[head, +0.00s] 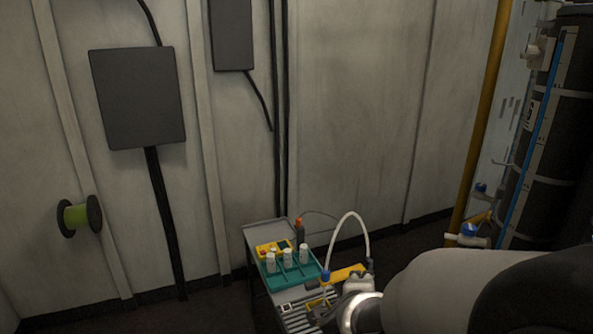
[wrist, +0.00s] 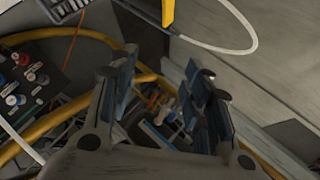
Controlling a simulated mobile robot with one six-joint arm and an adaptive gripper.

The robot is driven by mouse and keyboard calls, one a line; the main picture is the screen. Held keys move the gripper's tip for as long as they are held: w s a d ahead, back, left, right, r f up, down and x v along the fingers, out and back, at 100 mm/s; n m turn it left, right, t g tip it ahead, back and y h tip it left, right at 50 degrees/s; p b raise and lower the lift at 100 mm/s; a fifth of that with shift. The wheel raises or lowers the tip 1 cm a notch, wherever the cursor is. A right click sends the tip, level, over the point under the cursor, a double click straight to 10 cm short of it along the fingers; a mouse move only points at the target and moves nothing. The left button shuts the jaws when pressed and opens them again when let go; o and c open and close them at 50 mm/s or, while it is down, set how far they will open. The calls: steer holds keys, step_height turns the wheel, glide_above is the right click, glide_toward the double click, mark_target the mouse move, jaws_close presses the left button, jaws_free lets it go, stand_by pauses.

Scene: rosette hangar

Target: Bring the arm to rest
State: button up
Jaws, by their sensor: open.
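My gripper (wrist: 165,85) shows in the wrist view with its two dark fingers spread wide and nothing held between them. Loose-looking clutter lies beyond the gap, too small to name. In the head view my arm comes in from the lower right and reaches over the cart (head: 262,234). My gripper there is small and partly hidden by the wrist, so contact with the cart's things cannot be told.
The cart carries a teal tray (head: 284,284) with several white-capped bottles, yellow items and an arched white hose (head: 345,216). Blue-handled valves (head: 470,230) and a yellow pipe (head: 480,120) stand right. A green spool (head: 77,217) hangs on the left wall.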

steer(key=s+a+r+n+g+y, duration=0.2)
steer(key=s+a+r+n+y, duration=0.45)
steer(key=s+n, duration=0.5)
steer(key=s+d+n+g+h, duration=0.1)
steer(key=s+d+n+g, duration=0.1)
steer(key=s, duration=0.6)
steer(key=s+d+n+g+h, duration=0.1)
steer(key=s+d+n+h, duration=0.1)
steer(key=s+d+n, duration=0.2)
steer(key=s+n, duration=0.2)
steer(key=s, duration=0.2)
steer(key=shift+f+g, duration=0.25)
steer(key=shift+g, duration=0.15)
steer(key=shift+c, duration=0.5)
